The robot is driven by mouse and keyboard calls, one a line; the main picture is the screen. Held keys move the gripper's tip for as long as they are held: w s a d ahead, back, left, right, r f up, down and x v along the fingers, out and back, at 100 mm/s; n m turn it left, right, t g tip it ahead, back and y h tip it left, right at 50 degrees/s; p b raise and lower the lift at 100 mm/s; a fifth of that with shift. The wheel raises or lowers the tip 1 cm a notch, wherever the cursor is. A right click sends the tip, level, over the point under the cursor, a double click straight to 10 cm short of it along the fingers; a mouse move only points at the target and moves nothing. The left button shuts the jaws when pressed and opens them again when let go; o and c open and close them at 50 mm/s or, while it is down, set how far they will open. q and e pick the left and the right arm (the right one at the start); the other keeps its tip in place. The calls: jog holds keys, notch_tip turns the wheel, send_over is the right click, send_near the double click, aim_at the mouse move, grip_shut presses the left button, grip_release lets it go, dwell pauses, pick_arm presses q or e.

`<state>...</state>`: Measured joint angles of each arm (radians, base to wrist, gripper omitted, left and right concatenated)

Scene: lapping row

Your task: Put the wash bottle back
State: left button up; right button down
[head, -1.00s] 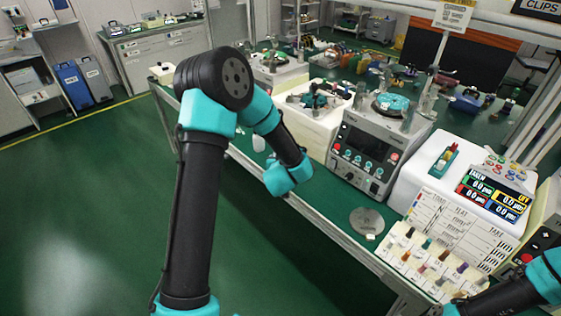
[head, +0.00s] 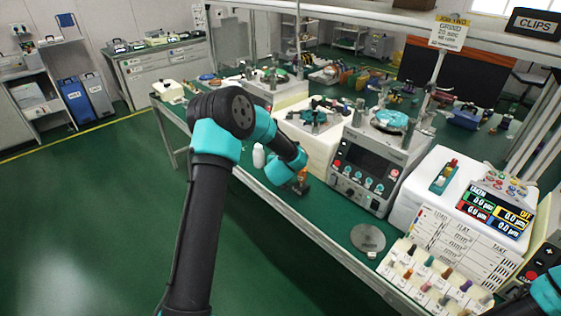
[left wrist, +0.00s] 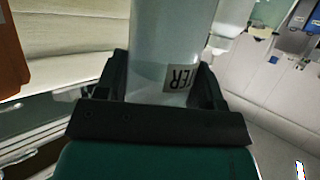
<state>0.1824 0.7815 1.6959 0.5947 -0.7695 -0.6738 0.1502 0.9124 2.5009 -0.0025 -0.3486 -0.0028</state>
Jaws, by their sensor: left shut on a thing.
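In the left wrist view my left gripper (left wrist: 163,82) is shut on a pale, translucent bottle (left wrist: 172,40). The bottle lies between the two dark fingers, and the end of its label, "TER", shows upside down. Its upper part runs out of the picture. In the head view the left gripper's fingers are hidden behind my teal wrist, above the bench's front edge. A small white bottle (head: 258,156) shows just left of that wrist; I cannot tell whether it is the held one. My right gripper is outside the picture; only part of its arm shows at the lower right.
A small orange and dark object (head: 302,176) stands right beside my left wrist. A grey control machine (head: 372,168) stands to the right, with a round metal plate (head: 368,238) in front. A rack of coloured pegs (head: 432,276) is at the front right. The floor at left is clear.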

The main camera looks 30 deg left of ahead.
pick_arm(q)
jog(key=w+a, duration=0.1)
jog(key=w, duration=0.1)
jog(key=shift+w+a+f, duration=0.15)
jog(key=shift+w+a, duration=0.2)
jog(key=shift+w, duration=0.05)
jog(key=shift+f, duration=1.75)
jog(key=o, duration=1.1)
jog(key=shift+f, duration=0.15)
jog(key=shift+r, duration=0.2)
